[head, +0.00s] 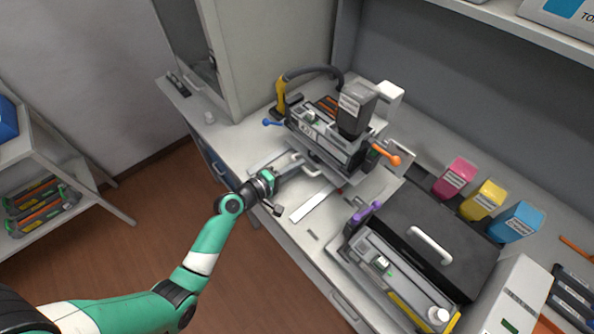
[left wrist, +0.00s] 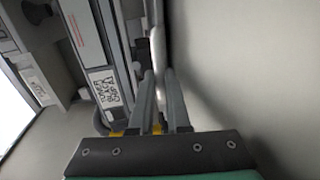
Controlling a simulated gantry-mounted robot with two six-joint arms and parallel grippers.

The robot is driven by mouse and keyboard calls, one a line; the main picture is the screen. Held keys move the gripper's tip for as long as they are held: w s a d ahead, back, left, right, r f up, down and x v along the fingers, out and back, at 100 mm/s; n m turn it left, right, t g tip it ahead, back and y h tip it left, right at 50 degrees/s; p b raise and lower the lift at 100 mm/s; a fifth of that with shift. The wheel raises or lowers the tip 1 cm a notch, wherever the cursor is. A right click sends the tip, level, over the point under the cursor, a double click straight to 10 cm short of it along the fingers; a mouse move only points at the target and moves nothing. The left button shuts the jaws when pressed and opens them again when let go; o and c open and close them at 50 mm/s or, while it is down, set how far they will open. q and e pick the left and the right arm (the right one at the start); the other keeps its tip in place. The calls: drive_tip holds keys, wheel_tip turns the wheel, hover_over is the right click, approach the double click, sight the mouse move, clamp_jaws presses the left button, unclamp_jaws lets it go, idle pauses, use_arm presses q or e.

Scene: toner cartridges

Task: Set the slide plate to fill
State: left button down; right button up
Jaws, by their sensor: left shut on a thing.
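The filling machine (head: 325,138) stands on the bench, with a dark grey toner bottle (head: 356,108) upside down on top. A pale plate with a light handle (head: 303,169) is at its near side; I take this as the slide plate. My left gripper (head: 275,180) is at this handle. In the left wrist view my left gripper (left wrist: 160,78) has its fingers closed around a pale bar (left wrist: 158,45), beside the machine's side with a printed code label (left wrist: 104,84). The plate's position marks are too small to read. My right gripper is not in view.
A blue lever (head: 272,123) and an orange lever (head: 386,154) stick out of the machine. A black-lidded unit (head: 430,225) stands to the right. Magenta (head: 455,177), yellow (head: 483,200) and cyan (head: 516,222) bottles stand behind it. A white strip (head: 312,204) marks the bench near the front edge.

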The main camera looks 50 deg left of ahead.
use_arm(q)
drive_tip(key=c, duration=1.3)
unclamp_jaws()
drive_tip(key=shift+f, duration=0.15)
drive_tip(key=shift+o, duration=0.7)
drive_tip(key=shift+w, duration=0.25)
drive_tip(key=p+v, duration=0.2)
drive_tip(key=v, duration=0.9)
drive_tip(key=shift+s+r, duration=0.2)
drive_tip(key=shift+s, duration=0.2)
